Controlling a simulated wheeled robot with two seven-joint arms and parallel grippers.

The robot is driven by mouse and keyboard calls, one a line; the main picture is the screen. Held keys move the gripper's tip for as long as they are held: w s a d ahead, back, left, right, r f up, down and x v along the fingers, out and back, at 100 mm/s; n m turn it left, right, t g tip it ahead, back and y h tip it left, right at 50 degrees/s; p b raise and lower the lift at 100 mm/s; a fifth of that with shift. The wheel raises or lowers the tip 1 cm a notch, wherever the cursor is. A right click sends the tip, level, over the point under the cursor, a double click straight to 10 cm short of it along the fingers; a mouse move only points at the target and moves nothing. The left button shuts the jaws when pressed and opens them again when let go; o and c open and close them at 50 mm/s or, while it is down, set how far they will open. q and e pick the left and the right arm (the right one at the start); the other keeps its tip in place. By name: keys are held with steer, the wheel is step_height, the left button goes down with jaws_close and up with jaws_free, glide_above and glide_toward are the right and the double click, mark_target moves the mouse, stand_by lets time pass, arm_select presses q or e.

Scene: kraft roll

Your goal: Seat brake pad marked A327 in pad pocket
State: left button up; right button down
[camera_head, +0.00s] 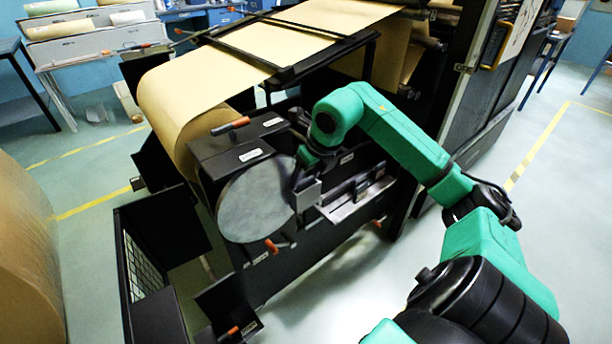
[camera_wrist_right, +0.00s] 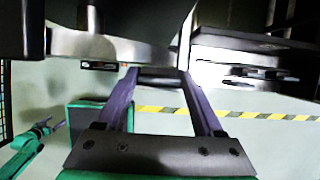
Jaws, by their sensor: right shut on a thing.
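My right gripper (camera_head: 304,180) is beside the right edge of a large grey disc (camera_head: 255,200) on the machine's front. A small flat grey piece (camera_head: 309,197) shows at its fingers, probably the brake pad; no A327 marking is legible. In the right wrist view the two fingers of my right gripper (camera_wrist_right: 160,78) are shut on a dark grey bar-like piece (camera_wrist_right: 160,72) at their tips. I cannot make out the pad pocket clearly. A small green arm with fingers (camera_wrist_right: 52,127) shows at the lower left, likely my left gripper; its opening is unclear.
A metal ledge (camera_head: 350,205) with small parts is just right of the gripper. Orange-handled levers (camera_head: 231,125) stick out of the machine. A kraft paper web (camera_head: 215,75) runs above. A black mesh-sided frame (camera_head: 140,265) stands at lower left. Open floor lies to the right.

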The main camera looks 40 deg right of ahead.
jaws_free()
steer(key=v, duration=1.4)
steer(key=shift+s+r, duration=0.2)
steer(key=shift+a+f, duration=0.1)
